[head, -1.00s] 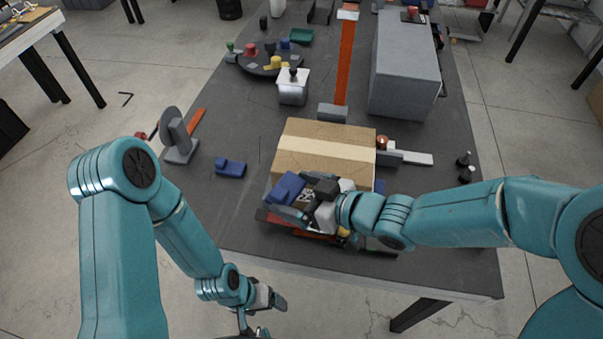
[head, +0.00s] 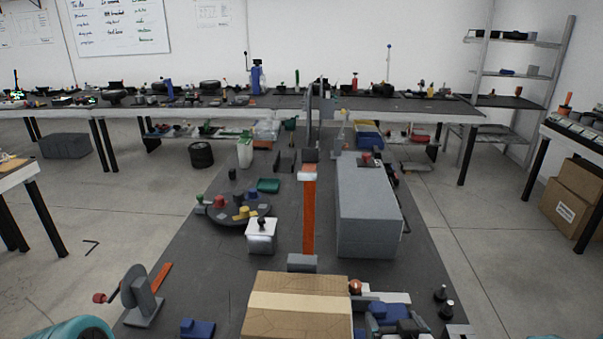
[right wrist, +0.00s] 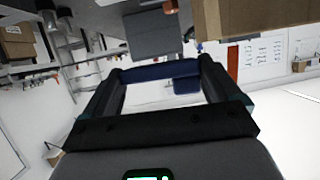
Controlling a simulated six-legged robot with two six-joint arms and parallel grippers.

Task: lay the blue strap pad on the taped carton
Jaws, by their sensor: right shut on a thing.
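The taped carton (head: 297,310) is a brown box with a pale tape band across its top, at the bottom middle of the head view. Its near part is cut off by the frame edge. My right gripper (right wrist: 160,76) is shut on the blue strap pad (right wrist: 150,73), which spans between its fingers in the right wrist view. In the head view the pad (head: 379,310) shows just right of the carton, partly hidden by the gripper. The carton (right wrist: 262,14) also shows at the top right of the right wrist view. My left gripper is out of view.
Another blue block (head: 197,327) lies left of the carton. A grey box (head: 368,220) and an orange strip (head: 309,215) lie behind it. Two small dark pieces (head: 441,293) stand at right.

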